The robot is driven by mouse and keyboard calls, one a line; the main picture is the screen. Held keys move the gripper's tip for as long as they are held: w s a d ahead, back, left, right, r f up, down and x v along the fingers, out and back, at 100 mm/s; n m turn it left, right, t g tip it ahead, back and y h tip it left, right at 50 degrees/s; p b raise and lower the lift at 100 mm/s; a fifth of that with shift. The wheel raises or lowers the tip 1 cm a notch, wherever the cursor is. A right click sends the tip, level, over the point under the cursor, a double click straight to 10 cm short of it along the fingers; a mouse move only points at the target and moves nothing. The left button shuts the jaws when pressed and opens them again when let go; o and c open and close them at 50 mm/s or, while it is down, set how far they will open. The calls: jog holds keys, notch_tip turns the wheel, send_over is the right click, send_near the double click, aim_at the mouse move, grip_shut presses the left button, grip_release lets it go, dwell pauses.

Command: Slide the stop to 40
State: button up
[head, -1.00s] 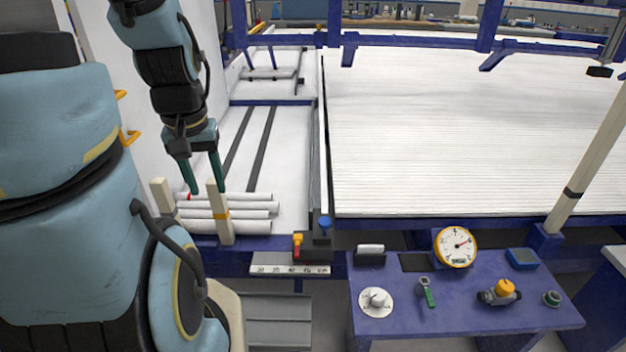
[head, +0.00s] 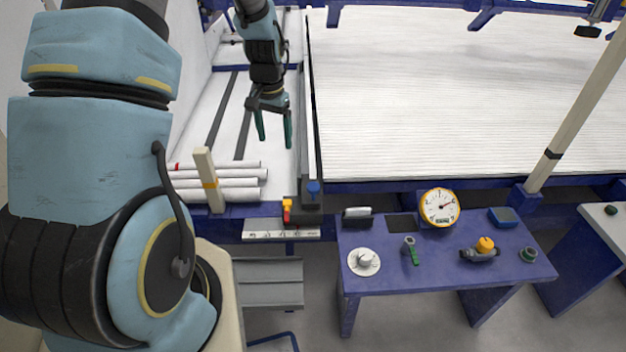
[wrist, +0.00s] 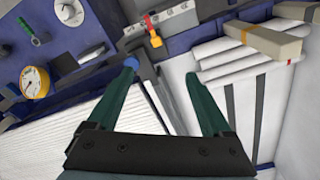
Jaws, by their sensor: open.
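The stop (head: 307,203) is a dark block with a blue knob (head: 314,187) and a red and yellow lever (head: 287,209). It sits at the near end of the dark rail, above a pale scale strip (head: 281,235) whose figures are too small to read. My gripper (head: 275,143) is open and empty, fingers pointing down, beyond the stop and apart from it. In the wrist view, the lever (wrist: 152,31) and scale strip (wrist: 172,20) show past the fingertips. The blue knob (wrist: 131,62) is close to the left fingertip in the picture.
White pipes (head: 215,182) lie left of the stop behind a wooden post (head: 209,180). A blue bench (head: 445,270) with a dial gauge (head: 439,207), white knob (head: 364,262) and tools stands at right. The white ribbed bed (head: 430,100) is clear.

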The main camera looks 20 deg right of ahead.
aim_at(313, 186)
jog(key=w+d+f+m, duration=0.1)
jog(key=d+f+m, duration=0.2)
jog(key=d+f, duration=0.75)
jog(key=shift+m+g, duration=0.3)
notch_tip(313, 186, down, 10)
jog(key=p, duration=0.3)
jog(key=shift+w+d+f, duration=0.1)
jog(key=shift+d, duration=0.05)
grip_shut()
